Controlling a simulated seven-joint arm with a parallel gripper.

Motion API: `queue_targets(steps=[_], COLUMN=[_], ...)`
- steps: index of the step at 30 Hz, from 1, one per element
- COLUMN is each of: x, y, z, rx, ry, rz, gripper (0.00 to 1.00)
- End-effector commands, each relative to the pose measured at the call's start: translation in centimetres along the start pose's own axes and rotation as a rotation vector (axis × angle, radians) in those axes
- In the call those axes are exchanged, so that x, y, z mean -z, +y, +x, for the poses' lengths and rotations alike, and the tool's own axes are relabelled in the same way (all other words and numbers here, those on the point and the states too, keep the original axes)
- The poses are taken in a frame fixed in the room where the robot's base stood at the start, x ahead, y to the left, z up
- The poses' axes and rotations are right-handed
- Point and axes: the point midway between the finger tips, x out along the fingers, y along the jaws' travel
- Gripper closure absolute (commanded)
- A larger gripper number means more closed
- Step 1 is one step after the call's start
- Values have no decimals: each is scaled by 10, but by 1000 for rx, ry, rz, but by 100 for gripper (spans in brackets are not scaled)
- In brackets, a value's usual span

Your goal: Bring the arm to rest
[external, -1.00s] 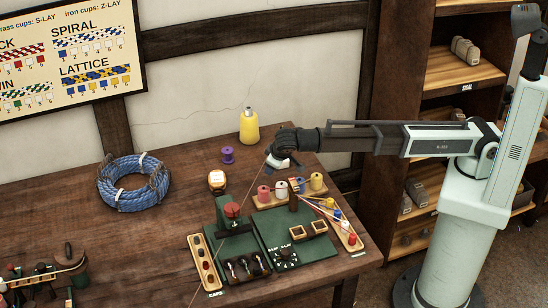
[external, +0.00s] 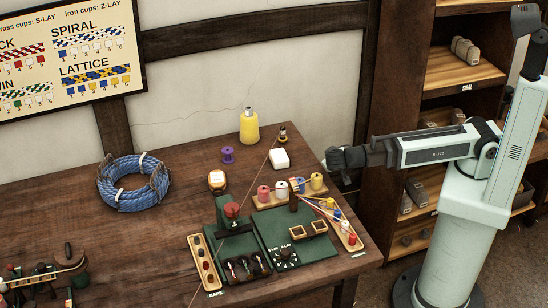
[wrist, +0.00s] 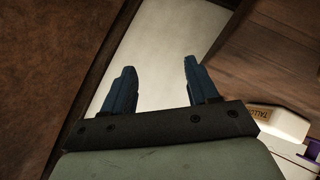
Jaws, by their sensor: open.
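My gripper (external: 332,157) is at the right edge of the wooden table (external: 150,230), with my forearm stretched level to the left from my base. In the wrist view its two dark fingers (wrist: 157,85) stand apart with nothing between them. Behind them show a pale surface and dark wood. In the external view the fingertips are small and hard to make out.
A white block (external: 279,158) and a small dark bottle (external: 283,134) stand near the table's right back. Spools (external: 290,188) and a green rope-making rig (external: 235,225) stand in front. A yellow bottle (external: 249,127) is farther back. Wooden shelves (external: 465,75) stand behind my arm.

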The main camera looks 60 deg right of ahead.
Motion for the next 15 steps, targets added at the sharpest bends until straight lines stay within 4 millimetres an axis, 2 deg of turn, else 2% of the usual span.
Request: queue_targets(steps=[1, 3, 11, 15], x=[-21, -40, -102, -134], y=[10, 11, 12, 12], z=[10, 20, 63, 96], rx=[-18, -32, -57, -66], ry=[-5, -12, -50, -118], rz=[0, 17, 82, 31], gripper=[41, 41, 41, 41])
